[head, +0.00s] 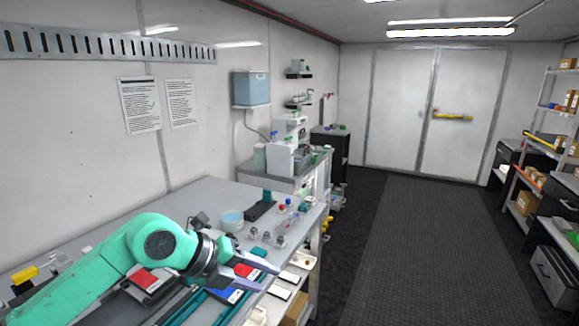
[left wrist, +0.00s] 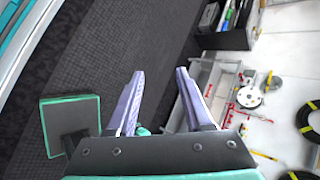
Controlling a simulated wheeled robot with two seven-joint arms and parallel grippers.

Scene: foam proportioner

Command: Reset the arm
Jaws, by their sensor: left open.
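My left arm (head: 105,265) is teal and comes in from the lower left in the head view, bent over the front of the workbench. My left gripper (head: 271,277) is at its end, above the bench's right edge, with its two fingers apart and nothing between them. In the left wrist view, the gripper (left wrist: 159,75) shows two pale purple fingers spread apart, with dark floor behind the gap. My right gripper does not show in either view.
The dark floor mat (head: 425,250) to the right is clear. Shelves (head: 545,130) stand at the far right.

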